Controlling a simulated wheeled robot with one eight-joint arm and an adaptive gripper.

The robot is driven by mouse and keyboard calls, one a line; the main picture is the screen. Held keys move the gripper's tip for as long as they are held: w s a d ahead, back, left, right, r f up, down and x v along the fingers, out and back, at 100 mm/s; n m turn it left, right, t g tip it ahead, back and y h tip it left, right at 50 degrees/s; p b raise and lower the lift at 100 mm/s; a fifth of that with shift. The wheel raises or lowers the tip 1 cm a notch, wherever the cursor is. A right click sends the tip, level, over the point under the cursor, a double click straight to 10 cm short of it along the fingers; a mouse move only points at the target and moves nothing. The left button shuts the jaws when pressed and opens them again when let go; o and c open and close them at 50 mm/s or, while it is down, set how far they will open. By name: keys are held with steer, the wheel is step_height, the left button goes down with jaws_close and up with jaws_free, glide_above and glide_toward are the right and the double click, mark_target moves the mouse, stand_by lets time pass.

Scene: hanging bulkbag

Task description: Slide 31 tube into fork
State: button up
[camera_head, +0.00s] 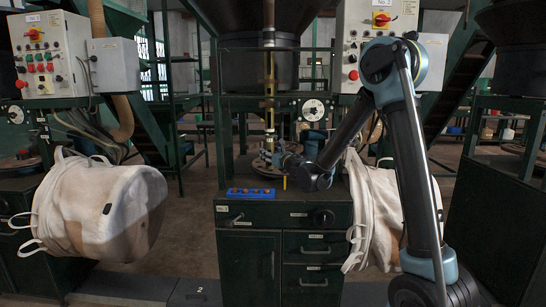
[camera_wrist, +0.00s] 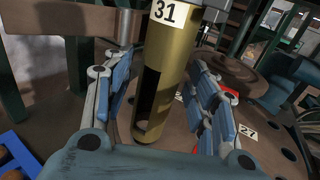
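The 31 tube (camera_wrist: 172,62) is a brass tube with a white "31" label and a dark slot in its side. It stands nearly upright between the fingers of my gripper (camera_wrist: 163,100) in the wrist view. The blue-padded fingers are spread on both sides of it, with a gap visible on the left. In the head view my gripper (camera_head: 276,155) is low by the upright brass tube column (camera_head: 269,92), above the cabinet top. I cannot clearly pick out the fork. A brown bar (camera_wrist: 55,20) with a metal end lies left of the tube.
A round brown plate with dark holes and number labels, including a "27" label (camera_wrist: 247,131), lies below. A blue tray (camera_head: 250,194) sits at the front left of the green cabinet (camera_head: 246,218). White bulk bags (camera_head: 100,210) hang on both sides.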

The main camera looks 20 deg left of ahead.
steer(key=v, duration=1.2)
steer(key=w+d+r+m+t+h, duration=0.2)
steer(key=d+m+h, duration=0.2)
steer(key=d+m, duration=0.45)
steer(key=w+d+r+m+t+h, duration=0.15)
steer(key=d+m+h, duration=0.3)
steer(key=d, duration=0.65)
steer(key=s+d+f+m+g+h, duration=0.2)
steer(key=s+d+m+h, duration=0.1)
steer(key=d+m, duration=0.5)
steer(key=s+d+f+m+g+h, duration=0.1)
steer(key=s+d+m+h, duration=0.3)
steer(key=d, duration=0.6)
steer(key=s+d+f+m+g, duration=0.6)
steer(key=s+d+f+m, duration=0.2)
steer(key=s+d+m, duration=0.25)
steer(key=s+a+f+m+g+y, duration=0.1)
steer(key=s+f+m, duration=0.3)
steer(key=s, duration=0.5)
steer(key=s+a+f+m+g+y, duration=0.2)
steer(key=s+f+m+g, duration=0.2)
steer(key=s, duration=0.6)
steer(key=shift+s+f+m, duration=0.2)
steer(key=shift+f+m, duration=0.1)
steer(key=shift+m, duration=0.15)
